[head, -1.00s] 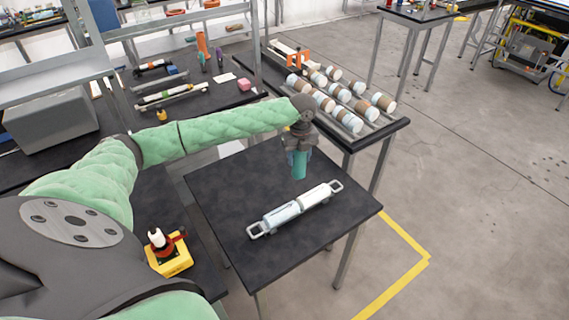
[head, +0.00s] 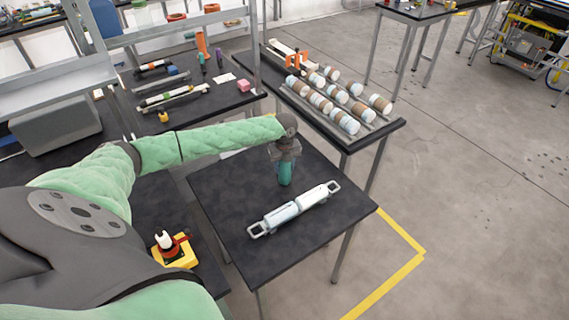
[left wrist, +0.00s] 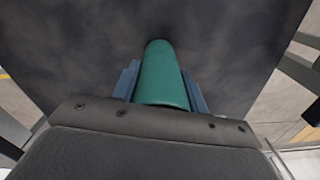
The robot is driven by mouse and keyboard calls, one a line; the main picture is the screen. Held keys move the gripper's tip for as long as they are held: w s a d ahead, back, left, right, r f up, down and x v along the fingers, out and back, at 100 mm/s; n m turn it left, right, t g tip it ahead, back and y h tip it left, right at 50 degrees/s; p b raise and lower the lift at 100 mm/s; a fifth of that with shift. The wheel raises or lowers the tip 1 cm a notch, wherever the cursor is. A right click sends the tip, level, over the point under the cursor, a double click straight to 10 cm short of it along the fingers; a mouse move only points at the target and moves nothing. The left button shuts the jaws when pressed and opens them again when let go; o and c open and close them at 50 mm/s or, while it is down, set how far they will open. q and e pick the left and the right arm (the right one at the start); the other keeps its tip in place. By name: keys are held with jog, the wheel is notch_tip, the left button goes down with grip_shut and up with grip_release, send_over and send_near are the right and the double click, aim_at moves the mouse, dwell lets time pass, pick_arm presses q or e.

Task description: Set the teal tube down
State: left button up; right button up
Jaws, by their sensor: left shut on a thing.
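The teal tube (head: 285,176) is upright under my left gripper (head: 284,166), over the small black table (head: 235,190). In the left wrist view the teal tube (left wrist: 162,75) sits between the two blue fingers of the left gripper (left wrist: 162,88), which is shut on it. The tube's lower end is at or close to the tabletop; I cannot tell whether it touches. My right gripper is not in view.
A white and pale blue holder with end handles (head: 294,208) lies on the same table, in front of the tube. A rack of white and brown rolls (head: 337,98) stands on the table behind. A yellow box with a red part (head: 175,250) is at the lower left.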

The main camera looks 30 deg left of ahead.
pick_arm(q)
jog(key=shift+f, duration=0.1)
jog(key=o, duration=1.1)
jog(key=shift+c, duration=0.2)
jog(key=shift+r+b, duration=0.3)
jog(key=shift+r, duration=0.05)
notch_tip(320, 180, up, 12)
jog(key=b, duration=0.4)
jog(key=shift+f+b, duration=0.25)
jog(key=shift+b, duration=0.15)
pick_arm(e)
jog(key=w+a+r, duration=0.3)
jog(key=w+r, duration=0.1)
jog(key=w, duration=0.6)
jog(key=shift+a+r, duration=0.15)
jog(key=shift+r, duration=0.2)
